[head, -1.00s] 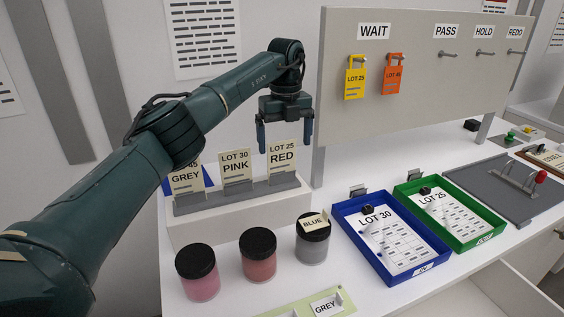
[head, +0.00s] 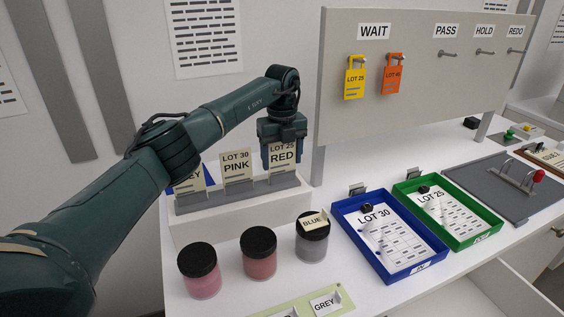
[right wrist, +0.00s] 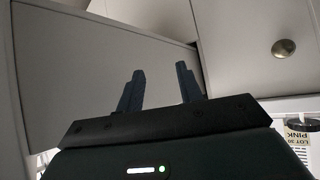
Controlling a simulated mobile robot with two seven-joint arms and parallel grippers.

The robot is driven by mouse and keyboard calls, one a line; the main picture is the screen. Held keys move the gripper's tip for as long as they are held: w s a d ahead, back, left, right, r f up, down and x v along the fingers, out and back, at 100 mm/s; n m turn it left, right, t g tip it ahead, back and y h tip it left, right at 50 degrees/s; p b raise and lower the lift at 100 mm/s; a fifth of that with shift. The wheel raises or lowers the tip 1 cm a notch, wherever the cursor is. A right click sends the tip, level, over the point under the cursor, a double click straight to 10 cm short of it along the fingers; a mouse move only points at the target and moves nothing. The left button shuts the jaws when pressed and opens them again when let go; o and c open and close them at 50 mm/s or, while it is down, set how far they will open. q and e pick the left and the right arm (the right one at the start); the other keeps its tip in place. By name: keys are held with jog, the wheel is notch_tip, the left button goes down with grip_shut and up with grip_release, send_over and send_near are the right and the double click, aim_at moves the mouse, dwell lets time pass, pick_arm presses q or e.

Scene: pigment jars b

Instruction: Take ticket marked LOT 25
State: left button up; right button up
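The cream ticket marked LOT 25 RED (head: 284,158) stands upright at the right end of a grey slotted holder (head: 237,198). My left gripper (head: 284,156) is down over it, one finger at each side edge, drawn in against the ticket. The gripper body hides the ticket's top edge. Also marked LOT 25 are a yellow tag (head: 355,79) on the WAIT hook and a sheet (head: 440,212) in the green tray. My right gripper (right wrist: 162,85) shows in the right wrist view, its fingers apart with nothing between them.
The LOT 30 PINK ticket (head: 237,167) stands just left, and a GREY ticket (head: 190,180) is partly behind my left arm. Three dark-lidded jars (head: 259,263) stand in front of the holder. A blue tray (head: 420,267) and green tray (head: 490,232) lie right, below the hook board (head: 420,100).

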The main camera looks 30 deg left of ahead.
pick_arm(q)
jog(key=c, duration=0.4)
